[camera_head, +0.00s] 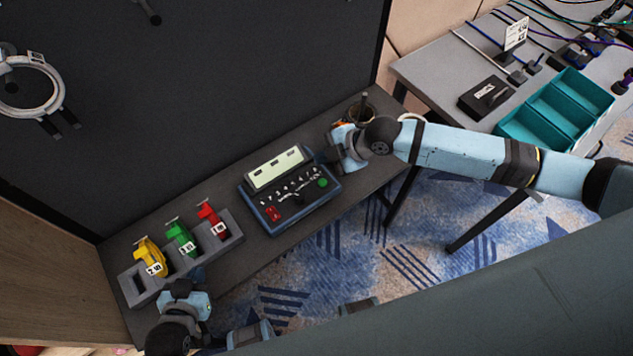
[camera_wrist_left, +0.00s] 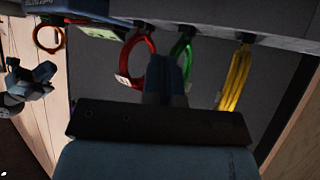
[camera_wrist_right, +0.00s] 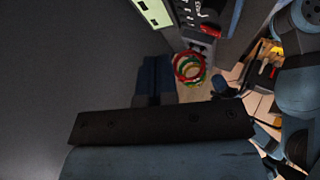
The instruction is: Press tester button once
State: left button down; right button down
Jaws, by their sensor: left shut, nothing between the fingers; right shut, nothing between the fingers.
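The tester (camera_head: 331,193) is a blue box with a dark panel, a pale display (camera_head: 279,168), a row of switches, a round green button (camera_head: 323,182) and a red part (camera_head: 271,214). Its edge also shows in the right wrist view (camera_wrist_right: 150,12) and the left wrist view (camera_wrist_left: 65,8). My right gripper (camera_head: 320,156) is shut and empty, beside the tester's far right corner, above the green button in the picture. My left gripper (camera_head: 197,274) is shut and empty near the shelf's front edge, left of the tester and close to the cable holder.
A grey holder (camera_head: 232,244) with yellow (camera_head: 150,255), green (camera_head: 181,238) and red (camera_head: 211,219) cable coils stands left of the tester. A dark wall rises behind the shelf. A side table (camera_head: 430,70) at right carries teal bins (camera_head: 556,108) and a black box (camera_head: 486,97).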

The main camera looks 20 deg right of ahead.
aim_at(323, 184)
pick_arm(q)
jog(key=shift+d, duration=0.15)
pick_arm(e)
jog(key=shift+d, duration=0.1)
pick_arm(q)
jog(key=shift+f, duration=0.1)
pick_arm(e)
jog(key=shift+f, duration=0.1)
